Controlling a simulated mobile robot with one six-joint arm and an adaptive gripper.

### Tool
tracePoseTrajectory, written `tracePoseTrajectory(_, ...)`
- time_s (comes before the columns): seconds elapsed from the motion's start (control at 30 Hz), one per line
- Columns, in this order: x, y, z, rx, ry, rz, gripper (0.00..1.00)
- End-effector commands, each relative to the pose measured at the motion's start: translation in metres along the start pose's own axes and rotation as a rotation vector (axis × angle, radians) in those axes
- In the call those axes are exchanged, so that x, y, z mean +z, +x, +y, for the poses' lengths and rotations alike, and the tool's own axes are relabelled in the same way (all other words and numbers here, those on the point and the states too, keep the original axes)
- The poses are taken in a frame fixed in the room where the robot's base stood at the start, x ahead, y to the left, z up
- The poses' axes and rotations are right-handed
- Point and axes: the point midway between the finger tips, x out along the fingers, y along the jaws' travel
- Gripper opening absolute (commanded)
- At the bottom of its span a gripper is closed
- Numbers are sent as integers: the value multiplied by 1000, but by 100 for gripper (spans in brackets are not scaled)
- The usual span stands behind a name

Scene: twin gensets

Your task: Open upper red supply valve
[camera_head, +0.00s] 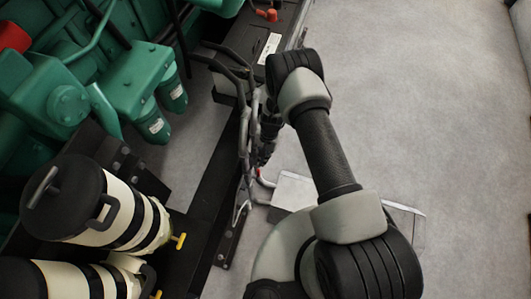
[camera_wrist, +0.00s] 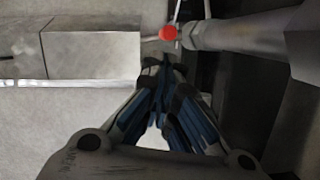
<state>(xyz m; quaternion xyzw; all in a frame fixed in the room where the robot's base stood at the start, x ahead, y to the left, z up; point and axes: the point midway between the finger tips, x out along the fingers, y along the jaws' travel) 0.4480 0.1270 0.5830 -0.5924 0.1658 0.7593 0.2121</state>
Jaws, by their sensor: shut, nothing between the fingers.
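My gripper (camera_wrist: 164,66) is shut and empty, its fingertips together in the wrist view. A round red knob or handle end (camera_wrist: 168,32) lies just beyond the fingertips, beside a thick grey pipe (camera_wrist: 240,34); a small gap shows in the picture, and contact cannot be told. In the head view my gripper (camera_head: 265,148) points down beside grey pipes, partly hidden by my arm. A small red and white handle (camera_head: 264,181) shows just below it. I cannot tell whether this is the upper supply valve, or its exact angle.
A green engine (camera_head: 130,75) and cream filter canisters (camera_head: 85,205) stand left. A black frame rail (camera_head: 215,175) runs beside the pipes. Another orange-red part (camera_head: 268,15) is at the top. A pale box (camera_wrist: 92,55) lies left in the wrist view. Open floor (camera_head: 430,120) is right.

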Motion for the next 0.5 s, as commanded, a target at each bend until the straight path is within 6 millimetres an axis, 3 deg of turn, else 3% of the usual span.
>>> tracePoseTrajectory(0.03,0,10,0,1,-1,-1,0)
tracePoseTrajectory(0.2,-1,25,0,0,-1,1,0)
tracePoseTrajectory(0.5,0,28,0,0,-1,1,0)
